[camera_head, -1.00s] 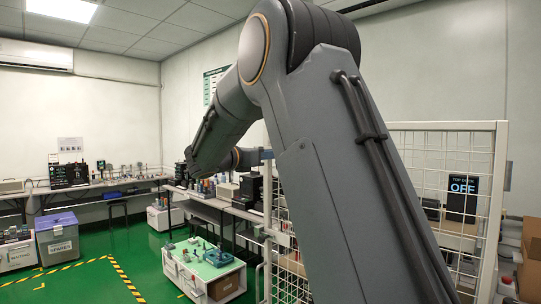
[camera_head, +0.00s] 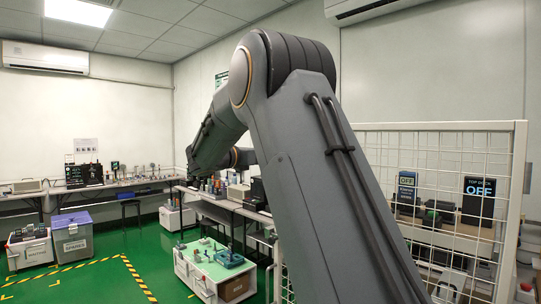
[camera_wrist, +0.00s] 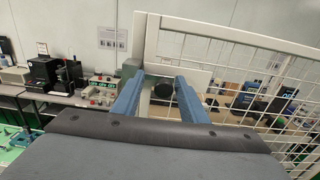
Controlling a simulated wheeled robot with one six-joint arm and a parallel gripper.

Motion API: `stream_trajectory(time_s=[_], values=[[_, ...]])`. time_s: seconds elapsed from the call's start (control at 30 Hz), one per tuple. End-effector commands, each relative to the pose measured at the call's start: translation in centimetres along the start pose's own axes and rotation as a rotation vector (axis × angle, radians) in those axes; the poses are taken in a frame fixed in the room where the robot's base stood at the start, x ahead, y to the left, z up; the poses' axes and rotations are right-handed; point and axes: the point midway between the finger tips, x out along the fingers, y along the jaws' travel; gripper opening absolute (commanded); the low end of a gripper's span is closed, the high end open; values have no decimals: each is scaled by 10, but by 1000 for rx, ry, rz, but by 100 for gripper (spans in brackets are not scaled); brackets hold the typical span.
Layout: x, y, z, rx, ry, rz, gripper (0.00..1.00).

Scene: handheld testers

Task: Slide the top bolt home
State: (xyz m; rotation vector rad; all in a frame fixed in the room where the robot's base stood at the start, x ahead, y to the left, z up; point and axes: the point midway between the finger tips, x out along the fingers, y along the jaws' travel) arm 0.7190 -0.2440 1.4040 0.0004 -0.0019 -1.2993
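In the wrist view my gripper (camera_wrist: 158,80) has its two blue fingers spread. A round black knob (camera_wrist: 163,90), apparently the top bolt's, shows between them, with a gap visible on each side. I cannot tell how deep the knob sits between the fingers. A pale plate and a grey-green block (camera_wrist: 131,68) are behind the fingers, at the upper corner of a white mesh panel (camera_wrist: 235,36). In the head view my arm hides the gripper and bolt. The mesh panel's frame (camera_head: 519,185) stands at the right. A dark display (camera_head: 478,200) behind the mesh reads "OFF".
A second, smaller display (camera_head: 406,181) stands behind the mesh beside dark devices. A low white cart with a green top (camera_head: 205,262) stands left of the panel. Benches with instruments line the back wall. Green floor with a yellow-black marked area (camera_head: 95,268) is open at left.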

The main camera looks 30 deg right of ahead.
Motion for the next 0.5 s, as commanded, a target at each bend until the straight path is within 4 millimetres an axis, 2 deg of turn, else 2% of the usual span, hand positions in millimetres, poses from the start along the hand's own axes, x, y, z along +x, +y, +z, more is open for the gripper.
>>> stream_trajectory(time_s=[0.23,0.5], values=[[-7,0,-1,0,0,0,39],[-50,2,-2,0,1,3,39]])
